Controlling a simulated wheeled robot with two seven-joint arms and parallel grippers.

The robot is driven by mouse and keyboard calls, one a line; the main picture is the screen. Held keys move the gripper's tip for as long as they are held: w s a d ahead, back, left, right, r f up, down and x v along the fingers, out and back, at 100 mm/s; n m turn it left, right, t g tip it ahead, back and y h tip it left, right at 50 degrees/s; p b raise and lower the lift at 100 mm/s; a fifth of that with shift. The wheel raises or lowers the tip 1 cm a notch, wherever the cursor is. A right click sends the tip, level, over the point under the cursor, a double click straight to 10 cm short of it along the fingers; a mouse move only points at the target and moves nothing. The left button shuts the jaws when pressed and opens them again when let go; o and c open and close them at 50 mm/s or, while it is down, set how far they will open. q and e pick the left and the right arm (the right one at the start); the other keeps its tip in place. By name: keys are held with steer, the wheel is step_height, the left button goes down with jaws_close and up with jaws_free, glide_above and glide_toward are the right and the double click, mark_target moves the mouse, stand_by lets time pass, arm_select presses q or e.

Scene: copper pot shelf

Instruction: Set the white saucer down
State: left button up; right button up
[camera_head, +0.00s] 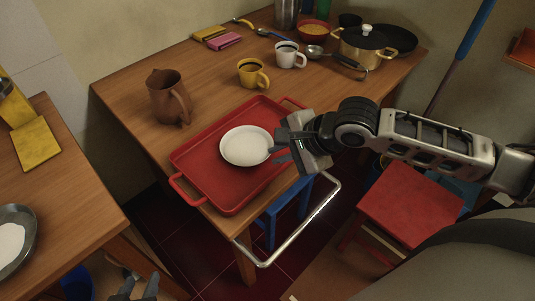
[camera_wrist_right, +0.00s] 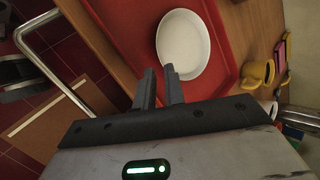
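The white saucer (camera_head: 246,145) is level over the middle of the red tray (camera_head: 206,194), and appears to rest on it. In the right wrist view the saucer (camera_wrist_right: 183,45) lies just beyond my fingertips. My right gripper (camera_head: 275,151) is at the saucer's right edge. In its wrist view the two fingers (camera_wrist_right: 161,70) stand a small gap apart, with one tip overlapping the saucer's rim; nothing shows between them. Whether that finger touches the rim is unclear. My left gripper (camera_head: 138,284) is low at the bottom edge, fingers apart and empty, away from the saucer.
A brown jug (camera_head: 168,97), a yellow mug (camera_head: 252,74) and a white mug (camera_head: 290,55) stand behind the tray. A brass pot (camera_head: 363,46) is at the back right. A metal rail (camera_head: 292,238) runs before the table. A red stool (camera_head: 408,200) stands right.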

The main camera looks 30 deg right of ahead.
arm_select(q)
steer(key=shift+a+f+p, duration=0.1)
steer(key=shift+p, duration=0.2)
arm_select(e)
steer(key=v, duration=0.5)
steer(key=shift+s+d+r, duration=0.1)
steer(key=shift+r, duration=0.2)
